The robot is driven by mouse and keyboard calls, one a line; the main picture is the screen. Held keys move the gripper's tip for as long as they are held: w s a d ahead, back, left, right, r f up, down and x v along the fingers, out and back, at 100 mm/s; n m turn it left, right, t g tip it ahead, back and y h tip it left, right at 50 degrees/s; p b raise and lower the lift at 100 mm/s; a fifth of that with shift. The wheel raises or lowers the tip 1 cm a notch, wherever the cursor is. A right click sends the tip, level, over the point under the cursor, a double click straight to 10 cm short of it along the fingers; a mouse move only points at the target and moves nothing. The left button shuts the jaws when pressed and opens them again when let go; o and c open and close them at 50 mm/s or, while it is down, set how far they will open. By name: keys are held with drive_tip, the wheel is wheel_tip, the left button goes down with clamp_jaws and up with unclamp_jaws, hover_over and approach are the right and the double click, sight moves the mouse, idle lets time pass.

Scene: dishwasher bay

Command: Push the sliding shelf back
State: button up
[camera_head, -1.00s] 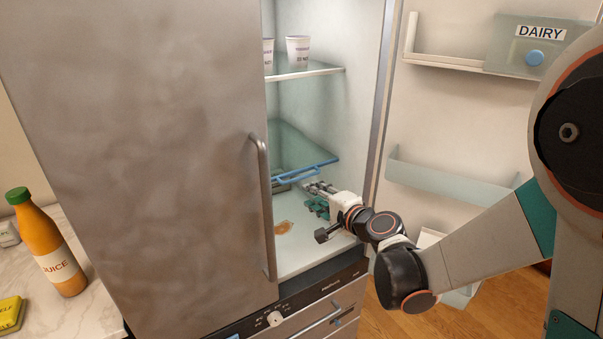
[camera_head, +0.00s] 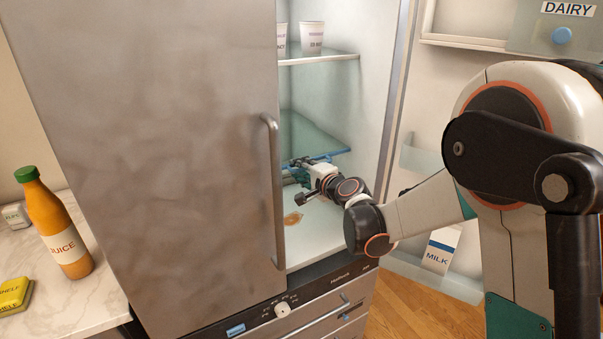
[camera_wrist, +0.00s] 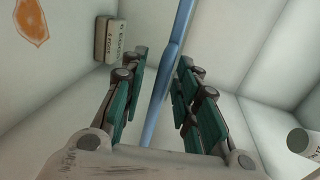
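The sliding shelf (camera_head: 318,135) is a glass plate with a blue front bar, inside the open fridge compartment below a fixed shelf. My gripper (camera_head: 290,170) reaches into the compartment at the blue bar; the door handle side partly hides its fingers. In the wrist view the blue bar (camera_wrist: 170,62) runs between my two teal fingers. The fingers stand apart, with a visible gap on the left of the bar; on the right I cannot tell whether they touch.
White cups (camera_head: 311,37) stand on the upper shelf (camera_head: 330,59). The left door (camera_head: 150,150) with its handle (camera_head: 274,190) is shut. The right door stands open, with a milk carton (camera_head: 440,249) in its rack. An orange stain (camera_head: 292,219) marks the compartment floor. A juice bottle (camera_head: 55,225) stands on the counter.

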drive_tip(key=shift+w, duration=0.1)
drive_tip(key=shift+c, duration=0.4)
clamp_jaws()
drive_tip(key=shift+a, duration=0.1)
drive_tip(key=r+x, duration=0.1)
drive_tip(key=x, duration=0.5)
drive_tip(key=r+p+x, duration=0.1)
drive_tip(key=x, duration=0.6)
drive_tip(key=r+p+x, duration=0.1)
drive_tip(key=r+x, duration=0.1)
drive_tip(key=x, duration=0.4)
drive_tip(key=shift+w+a+f, duration=0.1)
drive_tip(key=shift+w+a, duration=0.35)
drive_tip(key=shift+w, duration=0.1)
drive_tip(key=shift+o, duration=0.4)
unclamp_jaws()
drive_tip(key=shift+w+a+f, duration=0.1)
drive_tip(key=shift+w+f, duration=0.1)
drive_tip(key=shift+r, duration=0.1)
